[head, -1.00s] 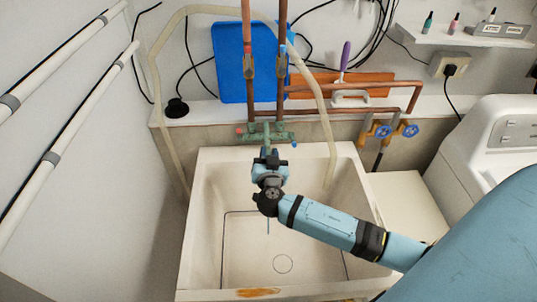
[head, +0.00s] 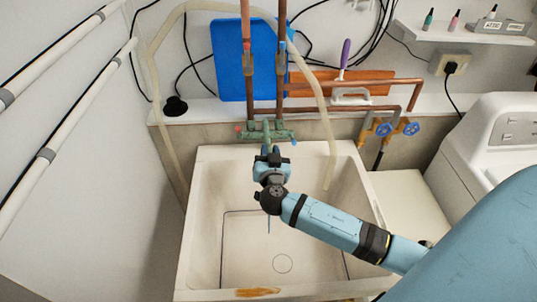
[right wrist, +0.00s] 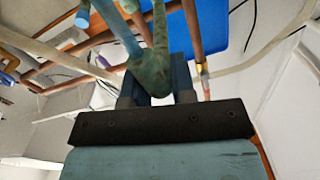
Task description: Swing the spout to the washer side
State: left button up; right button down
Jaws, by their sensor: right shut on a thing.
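The green, worn faucet (head: 265,132) is mounted at the back of the utility sink (head: 215,240), below two copper pipes. Its green spout (right wrist: 152,72) reaches out over the sink; in the head view my gripper hides most of it. My right gripper (head: 268,154) is shut on the spout, with one finger on each side of it in the right wrist view (right wrist: 155,88). The white washer (head: 490,150) stands to the right of the sink. My left gripper is not in view.
A pale hose (head: 326,125) hangs into the sink's right side. Blue-handled valves (head: 395,129) sit on the wall between sink and washer. A blue board (head: 231,65) and an orange board (head: 315,88) stand behind the pipes. The sink basin looks empty.

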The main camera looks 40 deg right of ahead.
jog(key=shift+d+f+b, duration=0.1)
jog(key=shift+f+b, duration=0.15)
jog(key=shift+b, duration=0.15)
jog(key=s+d+n+t+y+b, duration=0.2)
jog(key=d+n+y, duration=0.6)
jog(key=d+y, duration=0.2)
jog(key=shift+d+r+y, duration=0.25)
jog(key=shift+r+y, duration=0.05)
jog(key=shift+y, duration=0.8)
jog(key=c, duration=1)
grip_release()
jog(key=shift+w, duration=0.15)
jog(key=shift+c, duration=0.2)
